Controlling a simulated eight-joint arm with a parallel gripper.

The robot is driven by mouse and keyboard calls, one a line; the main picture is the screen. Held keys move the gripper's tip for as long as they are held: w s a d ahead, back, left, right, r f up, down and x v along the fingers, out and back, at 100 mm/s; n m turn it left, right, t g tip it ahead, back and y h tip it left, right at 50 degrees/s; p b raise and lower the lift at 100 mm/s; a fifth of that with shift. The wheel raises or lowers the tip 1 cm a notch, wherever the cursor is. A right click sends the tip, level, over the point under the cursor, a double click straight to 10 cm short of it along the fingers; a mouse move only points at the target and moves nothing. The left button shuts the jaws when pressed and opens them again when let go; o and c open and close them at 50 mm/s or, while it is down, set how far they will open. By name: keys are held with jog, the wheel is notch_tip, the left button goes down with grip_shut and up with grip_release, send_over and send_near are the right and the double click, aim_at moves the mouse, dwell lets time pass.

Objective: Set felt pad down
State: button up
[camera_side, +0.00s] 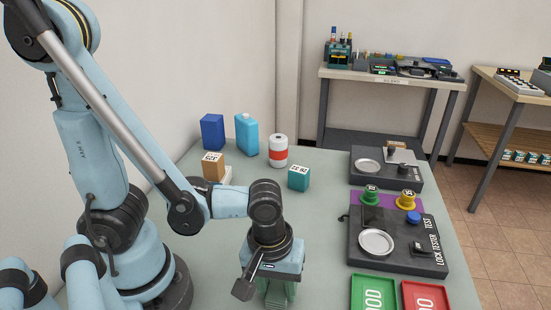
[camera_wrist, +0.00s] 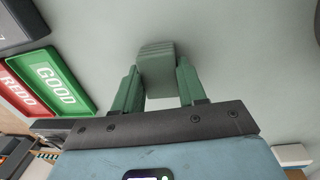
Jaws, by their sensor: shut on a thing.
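My gripper (camera_wrist: 157,75) points down over the grey-green table in the wrist view, its two green fingers shut on a grey-green block-like piece that I take to be the felt pad (camera_wrist: 156,58). The pad has faint ridges along its far edge. In the side view my gripper (camera_side: 276,292) is at the bottom middle, low over the near part of the table. The pad cannot be made out there. I cannot tell whether the pad touches the table.
The green GOOD tray (camera_side: 372,293) and red tray (camera_side: 425,296) lie to the right. Behind them are the lock tester (camera_side: 395,262) and another dark device (camera_side: 415,178). Bottles, a can (camera_side: 278,151) and small boxes stand at the back. The table around my gripper is clear.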

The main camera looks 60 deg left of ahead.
aim_at(272, 286)
jog(key=shift+f, duration=0.1)
jog(key=o, duration=1.2)
jog(key=shift+r, duration=6.05)
jog(key=w+a+r+m+t, duration=0.1)
jog(key=w+a+m+t, duration=0.5)
jog(key=a, duration=0.6)
jog(key=w+m, duration=0.2)
jog(key=m, duration=0.1)
jog(key=shift+w+y, duration=0.3)
jog(key=shift+y, duration=0.1)
jog(key=shift+r, duration=0.1)
